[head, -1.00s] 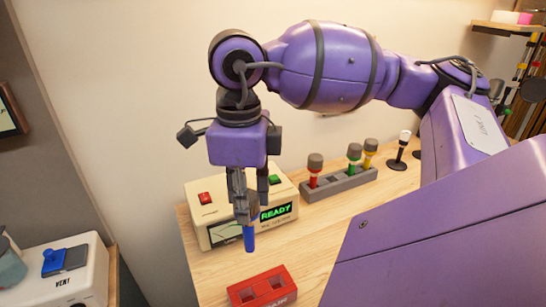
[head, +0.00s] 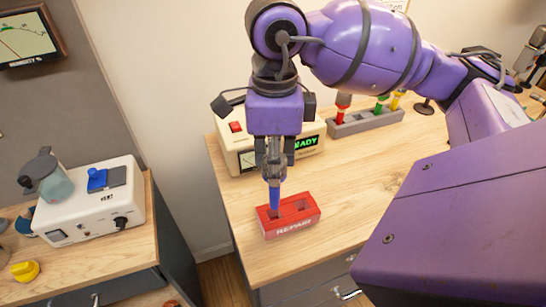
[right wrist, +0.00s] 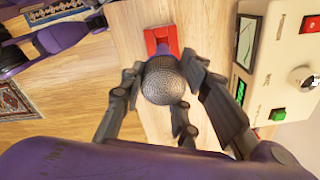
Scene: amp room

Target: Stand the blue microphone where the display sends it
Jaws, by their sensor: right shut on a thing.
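My right gripper (head: 273,172) is shut on the blue microphone (head: 275,197) and holds it upright, head up. Its blue lower end is over the left slot of the red REPAIR holder (head: 293,226); I cannot tell whether it has entered the slot. In the right wrist view the round grey mesh head of the microphone (right wrist: 164,80) sits between the fingers, with the red holder (right wrist: 161,38) beyond it. The display (head: 306,143) on the cream tester box (head: 235,155) is partly hidden by my gripper; the letters "ADY" show in green. My left gripper is out of view.
A grey rack (head: 366,122) behind holds microphones with red, green and yellow bands. A white device (head: 88,205) stands on a separate bench at the left, across a gap. The wooden table right of the red holder is clear.

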